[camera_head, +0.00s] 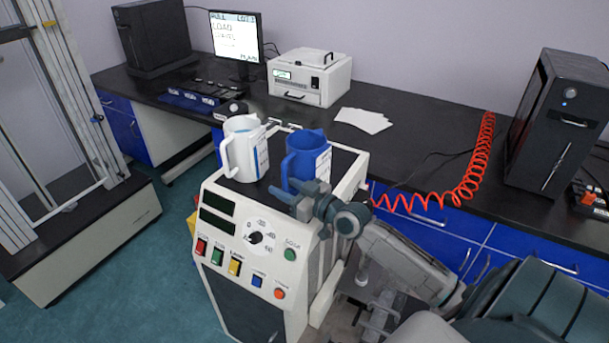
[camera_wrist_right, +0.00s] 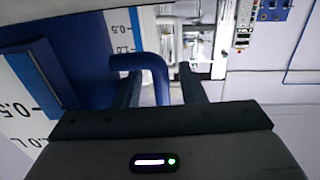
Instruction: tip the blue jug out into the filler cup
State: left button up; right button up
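The blue jug (camera_head: 303,158) stands upright on the dark top of the white machine, with a white label on its right side. Its handle faces the front left. My right gripper (camera_head: 308,197) is low at the jug's front, beside the handle. In the right wrist view the blue handle (camera_wrist_right: 152,64) lies between my two fingers (camera_wrist_right: 160,88), with a gap to the right finger, so the gripper looks open around it. I cannot pick out the filler cup for certain. My left gripper is out of view.
A white jug (camera_head: 243,150) stands close left of the blue one. The machine's front panel (camera_head: 245,240) has a dial and coloured buttons. Behind is a dark bench (camera_head: 420,150) with a white box device (camera_head: 309,77), a monitor and a red coiled hose (camera_head: 470,180).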

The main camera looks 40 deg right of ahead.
grip_shut()
dwell(1.4)
jog(key=shift+r, duration=0.15)
